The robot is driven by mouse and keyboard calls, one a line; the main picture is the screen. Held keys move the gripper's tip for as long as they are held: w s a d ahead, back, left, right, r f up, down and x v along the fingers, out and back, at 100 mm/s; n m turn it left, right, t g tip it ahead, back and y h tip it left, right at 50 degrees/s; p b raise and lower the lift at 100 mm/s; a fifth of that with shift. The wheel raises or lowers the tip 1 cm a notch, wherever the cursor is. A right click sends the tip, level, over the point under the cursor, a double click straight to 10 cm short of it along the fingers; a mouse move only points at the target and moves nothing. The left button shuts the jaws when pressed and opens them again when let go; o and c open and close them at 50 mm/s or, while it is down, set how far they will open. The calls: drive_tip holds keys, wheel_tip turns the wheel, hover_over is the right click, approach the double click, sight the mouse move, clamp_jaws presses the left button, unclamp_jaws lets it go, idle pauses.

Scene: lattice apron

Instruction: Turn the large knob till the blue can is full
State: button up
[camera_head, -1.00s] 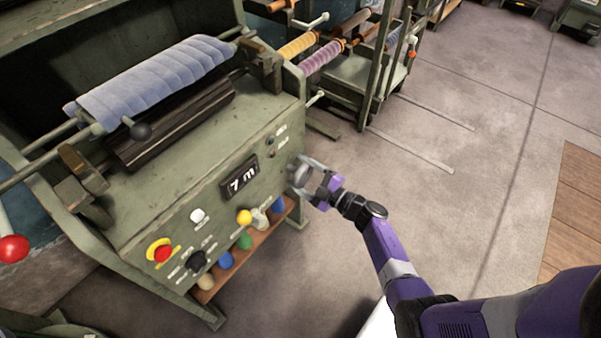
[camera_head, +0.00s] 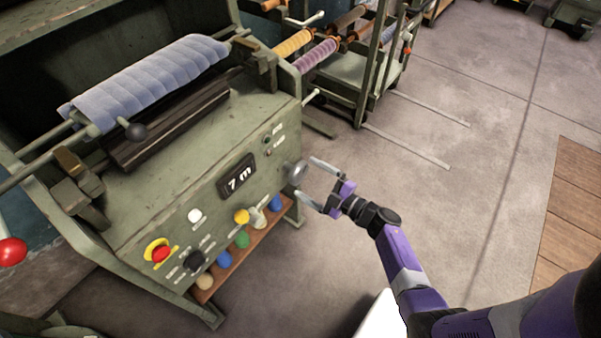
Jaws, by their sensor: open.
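A large grey round knob (camera_head: 294,173) sits at the right end of the green machine's front panel (camera_head: 215,222). My gripper (camera_head: 309,181) is open just to the right of the knob. Its two fingers are spread and hold nothing. No can that is clearly blue shows. Two blue rounded items, one at the left (camera_head: 224,259) and one at the right (camera_head: 276,203), stand on a low wooden shelf (camera_head: 251,253) under the panel. I cannot tell what they are. The panel's display (camera_head: 237,177) reads "7 m".
The panel also carries a red button (camera_head: 161,253), a black knob (camera_head: 194,260), a white button (camera_head: 194,216) and a yellow knob (camera_head: 241,216). A blue quilted roll (camera_head: 150,82) lies on top. A cart (camera_head: 352,76) stands behind. The floor (camera_head: 480,190) at right is clear.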

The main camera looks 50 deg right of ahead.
drive_tip(key=shift+s+d, duration=0.1)
drive_tip(key=shift+s, duration=1.35)
drive_tip(key=s+d+r+m+t+h+p, duration=0.1)
drive_tip(key=s+r+m+h, duration=0.15)
drive_tip(key=r, duration=0.35)
drive_tip(key=s+d+r+m+h, duration=0.1)
drive_tip(key=r+m+h, duration=0.15)
drive_tip(key=r, duration=0.35)
drive_tip(key=s+a+r+m+g+y+p, duration=0.2)
drive_tip(key=s+a+r+m+p, duration=0.1)
drive_tip(key=s+a+r, duration=0.6)
drive_tip(key=s+a+r+m+g+y+p, duration=0.2)
drive_tip(key=s+a+r+p, duration=0.2)
drive_tip(key=s+a+r, duration=0.5)
drive_tip(key=s+a, duration=0.2)
drive_tip(key=a, duration=0.5)
drive_tip(key=shift+s+r+m, duration=0.15)
drive_tip(key=shift+s+m, duration=0.15)
drive_tip(key=shift+m, duration=0.1)
